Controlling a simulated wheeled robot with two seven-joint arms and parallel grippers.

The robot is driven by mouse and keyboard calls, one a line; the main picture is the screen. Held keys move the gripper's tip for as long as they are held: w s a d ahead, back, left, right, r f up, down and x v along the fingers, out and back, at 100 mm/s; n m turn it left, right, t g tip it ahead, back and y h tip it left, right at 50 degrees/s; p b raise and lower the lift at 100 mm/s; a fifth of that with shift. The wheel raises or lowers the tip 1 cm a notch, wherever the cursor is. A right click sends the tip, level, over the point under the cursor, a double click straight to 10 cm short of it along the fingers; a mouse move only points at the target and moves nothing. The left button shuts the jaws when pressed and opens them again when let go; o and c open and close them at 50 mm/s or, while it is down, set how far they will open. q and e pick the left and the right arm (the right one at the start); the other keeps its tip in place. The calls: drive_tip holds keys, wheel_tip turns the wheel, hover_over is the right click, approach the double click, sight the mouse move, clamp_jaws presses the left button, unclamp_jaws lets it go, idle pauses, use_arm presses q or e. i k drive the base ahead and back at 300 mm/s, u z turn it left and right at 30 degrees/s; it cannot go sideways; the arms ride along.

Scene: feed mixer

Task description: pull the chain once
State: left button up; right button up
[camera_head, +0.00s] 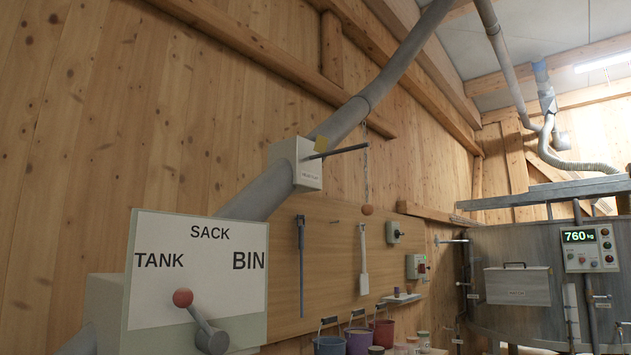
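A thin chain (366,178) hangs straight down in front of the wooden wall, a little right of the picture's middle. A brown ball-shaped pull (367,210) is at its lower end. Its upper end meets a dark lever rod (345,151) that sticks out to the right from a pale box (309,175) on the sloping grey pipe. The lettering on that box is too small to read surely. Neither of my grippers shows in this view, so nothing is seen touching the chain or its pull.
A TANK/SACK/BIN panel (190,250) with a red-knobbed lever (199,312) stands at the lower left. Tools hang on a wooden board (335,230) behind the chain. Buckets (358,340) stand below. A metal vessel (510,300) with a 760 kg display (579,236) is at the right.

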sight(368, 209)
drive_tip(key=z, duration=0.6)
drive_tip(key=k, duration=0.65)
drive_tip(key=z, duration=0.75)
drive_tip(key=i, duration=1.05)
drive_tip(key=u, duration=0.6)
drive_tip(key=i, duration=1.15)
drive_tip(key=u, duration=1.35)
drive_tip(key=i, duration=0.35)
drive_tip(key=u, duration=0.3)
